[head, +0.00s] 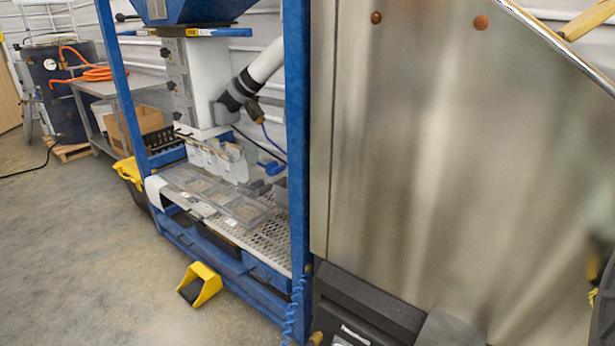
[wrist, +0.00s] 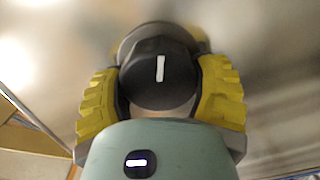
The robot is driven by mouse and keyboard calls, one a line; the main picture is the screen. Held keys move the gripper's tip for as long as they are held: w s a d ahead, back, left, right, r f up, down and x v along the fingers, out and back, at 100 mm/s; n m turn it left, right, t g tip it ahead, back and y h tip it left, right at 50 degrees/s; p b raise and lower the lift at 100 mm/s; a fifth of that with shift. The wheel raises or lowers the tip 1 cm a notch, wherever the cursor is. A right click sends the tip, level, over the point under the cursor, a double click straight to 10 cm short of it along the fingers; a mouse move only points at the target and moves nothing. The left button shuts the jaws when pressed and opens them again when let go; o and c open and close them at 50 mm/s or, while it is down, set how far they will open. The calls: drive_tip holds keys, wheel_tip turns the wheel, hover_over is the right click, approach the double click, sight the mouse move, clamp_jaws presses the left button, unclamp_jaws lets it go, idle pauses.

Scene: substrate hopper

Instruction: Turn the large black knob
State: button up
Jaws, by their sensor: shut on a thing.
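The large black knob (wrist: 158,88) is in the middle of the wrist view, with a white pointer line on its face that stands almost upright. A round base shows partly behind it, against a shiny metal surface. My gripper (wrist: 160,95) has a yellow-padded finger on the left and right sides of the knob and is shut on it. The lower part of the knob's surroundings is hidden by my gripper's body. I cannot make out the knob in the head view.
In the head view, a large stainless steel panel (head: 430,150) fills the right side. A blue frame (head: 298,130) with a perforated shelf (head: 275,240) stands left of it. A yellow foot pedal (head: 204,284) is on the floor. Open floor (head: 90,250) lies at the left.

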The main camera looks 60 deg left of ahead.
drive_tip(key=shift+a+r+m, duration=0.1)
drive_tip(key=shift+m, duration=0.2)
idle(0.4)
drive_tip(key=o, duration=1.2)
drive_tip(key=shift+s+d, duration=0.3)
drive_tip(key=shift+s, duration=0.1)
drive_tip(key=v, duration=1.1)
drive_tip(key=shift+s+a, duration=0.1)
